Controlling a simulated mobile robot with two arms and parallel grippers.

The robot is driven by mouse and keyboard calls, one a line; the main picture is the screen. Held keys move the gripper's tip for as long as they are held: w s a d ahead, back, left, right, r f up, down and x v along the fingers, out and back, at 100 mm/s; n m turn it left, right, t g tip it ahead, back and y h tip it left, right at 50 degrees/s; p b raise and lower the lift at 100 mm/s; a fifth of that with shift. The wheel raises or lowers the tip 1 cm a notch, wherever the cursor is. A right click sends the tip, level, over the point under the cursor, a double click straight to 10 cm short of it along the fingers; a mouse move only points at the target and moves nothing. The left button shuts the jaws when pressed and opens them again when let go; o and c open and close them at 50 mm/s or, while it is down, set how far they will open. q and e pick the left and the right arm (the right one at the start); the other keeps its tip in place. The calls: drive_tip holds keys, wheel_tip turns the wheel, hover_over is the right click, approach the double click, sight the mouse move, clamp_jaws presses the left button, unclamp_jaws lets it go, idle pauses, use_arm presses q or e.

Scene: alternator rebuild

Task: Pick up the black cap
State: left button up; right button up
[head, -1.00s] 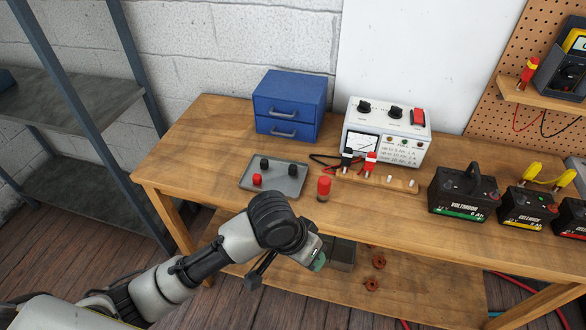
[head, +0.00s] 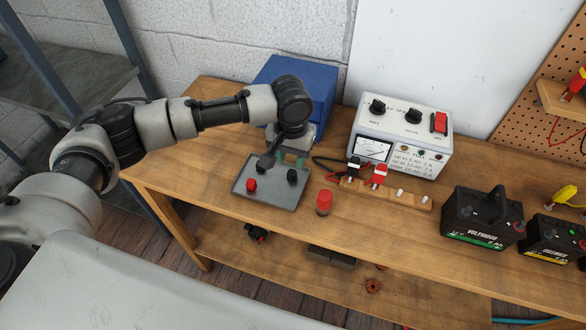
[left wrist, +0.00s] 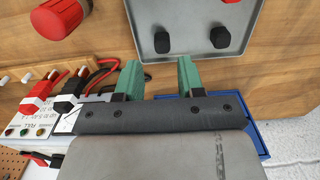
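A grey tray (head: 262,197) on the bench holds small caps. A red cap (head: 251,184) is at its front left and a black cap (head: 292,175) at its right. The left wrist view shows this black cap (left wrist: 162,42) and a second black cap (left wrist: 220,37); in the head view my wrist seems to cover the second. My left gripper (head: 291,158) is over the tray's back edge, fingers pointing down. Its green fingers are apart with nothing between them, also in the left wrist view (left wrist: 158,70). The first black cap appears beyond the gap, apart from the fingers. My right gripper is out of view.
A red cylinder (head: 324,202) stands right of the tray. A blue drawer unit (head: 325,88) is behind my wrist. A white tester (head: 403,137) with black and red plugs stands to the right, then batteries (head: 483,218).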

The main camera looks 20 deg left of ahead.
sight(290, 175)
use_arm(q)
wheel_tip(290, 175, down, 2)
drive_tip(key=shift+w+f, duration=0.2)
drive_tip(key=shift+f, duration=0.15)
wheel_tip(290, 175, down, 4)
drive_tip(key=shift+s+a+f+p, duration=0.15)
drive_tip(key=shift+p, duration=0.65)
drive_tip(key=shift+f, duration=0.35)
drive_tip(key=shift+c, duration=0.6)
drive_tip(key=c, duration=0.3)
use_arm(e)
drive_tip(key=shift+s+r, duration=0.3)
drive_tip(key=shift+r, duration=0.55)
